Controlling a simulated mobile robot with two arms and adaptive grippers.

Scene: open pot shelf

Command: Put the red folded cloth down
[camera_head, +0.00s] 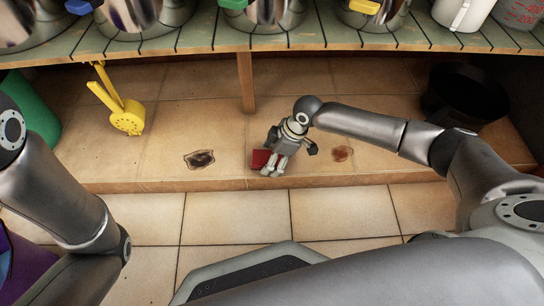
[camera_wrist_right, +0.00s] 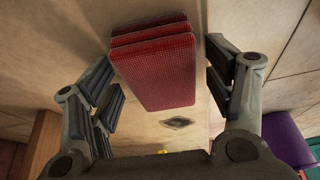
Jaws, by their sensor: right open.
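The red folded cloth (camera_head: 260,158) shows near the front edge of the lower tiled shelf, partly hidden by my right gripper (camera_head: 275,166). In the right wrist view the cloth (camera_wrist_right: 153,66) is a stack of red folded layers between the two fingers. My right gripper (camera_wrist_right: 160,85) is open, with a visible gap between the cloth and each finger. The cloth appears to lie on the tiles, though its underside is hidden. My left arm is at the left of the head view, and its gripper is not in view.
A wooden post (camera_head: 246,82) stands behind the right gripper. A yellow tool (camera_head: 126,118) hangs at left; a black bucket (camera_head: 463,94) stands at right. Slatted shelf (camera_head: 210,38) with pots overhead.

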